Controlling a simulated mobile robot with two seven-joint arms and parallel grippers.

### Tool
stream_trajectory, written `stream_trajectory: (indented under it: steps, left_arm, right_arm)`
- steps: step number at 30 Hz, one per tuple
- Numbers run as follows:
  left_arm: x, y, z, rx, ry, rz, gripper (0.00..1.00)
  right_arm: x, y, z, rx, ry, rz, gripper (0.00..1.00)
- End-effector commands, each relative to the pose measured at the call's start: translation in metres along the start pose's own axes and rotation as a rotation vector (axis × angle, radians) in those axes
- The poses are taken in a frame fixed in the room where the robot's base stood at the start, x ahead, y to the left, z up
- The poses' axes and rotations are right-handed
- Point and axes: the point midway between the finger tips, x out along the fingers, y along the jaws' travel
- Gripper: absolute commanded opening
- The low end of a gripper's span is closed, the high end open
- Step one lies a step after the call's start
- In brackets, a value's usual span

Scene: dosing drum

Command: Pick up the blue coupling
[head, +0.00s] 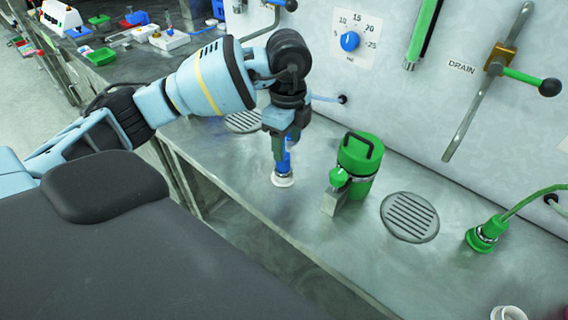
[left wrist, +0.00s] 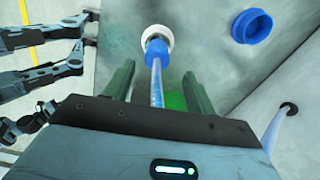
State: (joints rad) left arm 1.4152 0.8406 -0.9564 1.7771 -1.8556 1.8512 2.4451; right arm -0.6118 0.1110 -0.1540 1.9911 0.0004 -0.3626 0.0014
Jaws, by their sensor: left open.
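The blue coupling (head: 284,165) stands upright on the grey bench with a white ring at its foot. It also shows in the left wrist view (left wrist: 156,48), with a translucent blue hose (left wrist: 157,88) running from it. My left gripper (head: 282,137) is directly above the coupling and points down. In the left wrist view its two dark green fingers (left wrist: 158,72) are open on either side of the hose. The coupling appears just beyond the fingertips, and I cannot tell whether they touch it.
A green canister (head: 358,165) with a black handle stands right of the coupling. Beyond it are a round drain grate (head: 409,217) and a green coupling (head: 484,235) with a hose. The wall panel behind carries a blue dial (head: 350,41) and a drain lever (head: 521,77).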

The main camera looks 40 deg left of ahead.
Motion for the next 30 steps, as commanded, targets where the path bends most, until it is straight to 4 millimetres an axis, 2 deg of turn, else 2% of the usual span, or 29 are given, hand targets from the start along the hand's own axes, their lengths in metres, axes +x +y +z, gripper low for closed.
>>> stream_trajectory:
  steps: [8, 18, 27, 30]
  left_arm:
    - [0.013, 0.002, 0.002, 0.000, 0.000, 0.002, 0.56]
    - [0.055, 0.006, 0.007, 0.001, 0.001, 0.002, 0.56]
    - [0.058, 0.006, 0.007, 0.002, 0.001, 0.000, 0.56]
    - [0.058, 0.006, 0.007, 0.002, 0.001, 0.000, 0.43]
  right_arm:
    - [0.000, 0.000, 0.000, -0.001, -0.001, 0.000, 0.36]
    - [0.002, 0.001, -0.010, -0.003, 0.020, 0.001, 0.36]
    - [0.003, 0.002, -0.012, -0.004, 0.023, 0.002, 0.36]
    - [0.003, 0.002, -0.011, -0.004, 0.023, 0.002, 0.36]
